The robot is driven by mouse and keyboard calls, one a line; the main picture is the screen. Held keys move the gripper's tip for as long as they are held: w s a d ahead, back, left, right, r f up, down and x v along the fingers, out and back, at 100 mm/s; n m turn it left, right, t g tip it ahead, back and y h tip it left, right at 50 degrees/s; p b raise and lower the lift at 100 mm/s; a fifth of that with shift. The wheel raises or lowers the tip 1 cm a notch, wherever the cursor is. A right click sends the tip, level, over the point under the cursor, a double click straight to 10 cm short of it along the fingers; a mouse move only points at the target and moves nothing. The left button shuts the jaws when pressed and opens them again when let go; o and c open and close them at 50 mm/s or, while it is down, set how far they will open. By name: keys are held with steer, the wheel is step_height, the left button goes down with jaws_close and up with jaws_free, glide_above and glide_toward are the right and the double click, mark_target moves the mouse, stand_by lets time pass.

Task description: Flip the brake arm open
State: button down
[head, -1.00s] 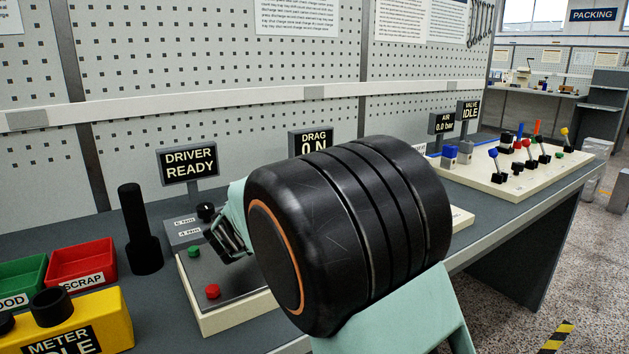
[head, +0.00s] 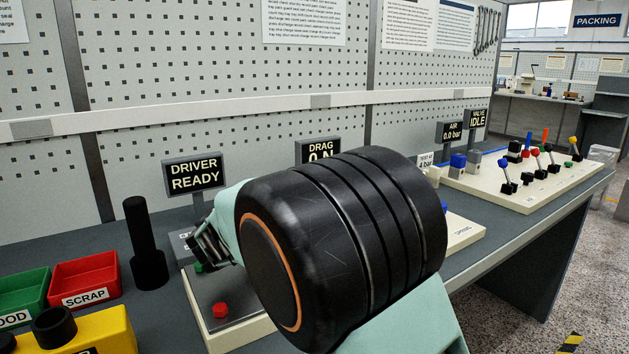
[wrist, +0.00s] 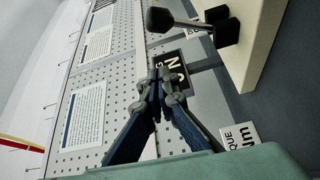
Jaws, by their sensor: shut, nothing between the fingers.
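A lever with a dark round knob, a metal rod and a black pivot block (wrist: 227,28) shows at the top of the wrist view, mounted on a pale panel. It looks like the brake arm, but I cannot be sure. In the head view my own arm hides that area. My gripper (wrist: 163,84) is shut and empty, below and left of the lever in the wrist view and apart from it. In the head view my gripper (head: 208,246) is over the driver panel (head: 238,331), in front of the DRIVER READY sign (head: 194,175).
A black upright post (head: 145,245) stands left of the driver panel. A red SCRAP bin (head: 84,281), a green bin (head: 20,296) and a yellow meter (head: 80,335) are at the left. A lever panel (head: 530,185) stands at the right. My arm blocks the middle.

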steer(key=f+v, duration=0.1)
steer(key=v, duration=0.6)
steer(key=shift+a+p, duration=0.2)
steer(key=shift+p, duration=0.15)
steer(key=shift+f, duration=0.1)
